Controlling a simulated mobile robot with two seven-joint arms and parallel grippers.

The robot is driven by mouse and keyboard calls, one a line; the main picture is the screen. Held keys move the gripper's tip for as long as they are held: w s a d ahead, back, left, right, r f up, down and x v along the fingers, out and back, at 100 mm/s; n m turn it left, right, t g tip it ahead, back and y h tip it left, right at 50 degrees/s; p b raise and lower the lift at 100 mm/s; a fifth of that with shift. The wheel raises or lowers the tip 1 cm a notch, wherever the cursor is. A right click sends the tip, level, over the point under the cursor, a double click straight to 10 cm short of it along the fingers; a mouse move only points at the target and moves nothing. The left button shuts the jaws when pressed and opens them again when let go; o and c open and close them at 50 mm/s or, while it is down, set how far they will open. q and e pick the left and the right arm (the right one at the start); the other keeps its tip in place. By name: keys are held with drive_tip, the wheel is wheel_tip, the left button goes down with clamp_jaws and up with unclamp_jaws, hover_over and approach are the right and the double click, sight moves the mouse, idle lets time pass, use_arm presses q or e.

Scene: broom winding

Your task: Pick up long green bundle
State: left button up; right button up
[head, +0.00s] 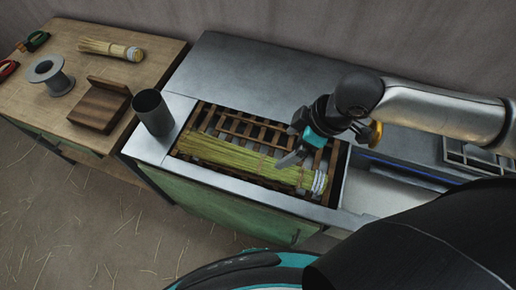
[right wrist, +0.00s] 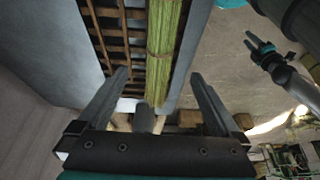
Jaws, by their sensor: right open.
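The long green bundle (head: 235,160) lies across the slatted wooden rack (head: 238,122) set into the metal bench, its pale bound end at the right. It also shows in the right wrist view (right wrist: 165,45), running lengthwise. My right gripper (head: 291,147) is open and empty above the bundle's right part. In the right wrist view its fingers (right wrist: 158,78) are spread, with the bundle beyond them and apart from them. My left gripper (right wrist: 256,41) shows small at the right of the right wrist view, its fingers apart and empty. It is not in the head view.
A grey metal cup (head: 153,112) stands at the bench's left edge. The wooden table (head: 60,110) at left carries a grey spool (head: 51,77), a brown wooden block (head: 103,104) and a short straw bundle (head: 110,48). The metal surface (head: 245,65) behind the rack is clear.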

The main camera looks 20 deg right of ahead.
drive_tip(key=b, duration=0.1)
approach(266, 163)
drive_tip(key=shift+s+x, duration=0.25)
drive_tip(key=shift+x, duration=0.9)
drive_tip(key=x, duration=0.2)
drive_tip(key=shift+w+a+f+b, duration=0.1)
drive_tip(key=shift+w+f+b, duration=0.15)
drive_tip(key=shift+f+b, duration=0.1)
drive_tip(key=shift+w+a+f, duration=0.15)
drive_tip(key=shift+a+f, duration=0.05)
drive_tip(key=shift+f, duration=0.5)
drive_tip(key=b+x, duration=0.1)
drive_tip(key=x, duration=0.3)
drive_tip(key=shift+w+f, duration=0.15)
drive_tip(key=shift+f, duration=0.05)
drive_tip(key=shift+a+f, duration=0.1)
drive_tip(key=shift+f, duration=0.05)
use_arm(q)
drive_tip(key=shift+g, duration=0.4)
drive_tip(key=s+f, duration=0.3)
drive_tip(key=s, duration=0.1)
drive_tip(key=shift+f, duration=0.2)
drive_tip(key=shift+a, duration=0.1)
use_arm(e)
drive_tip(key=shift+c, duration=0.2)
use_arm(q)
drive_tip(key=shift+s, duration=0.1)
use_arm(e)
drive_tip(key=c, duration=1.5)
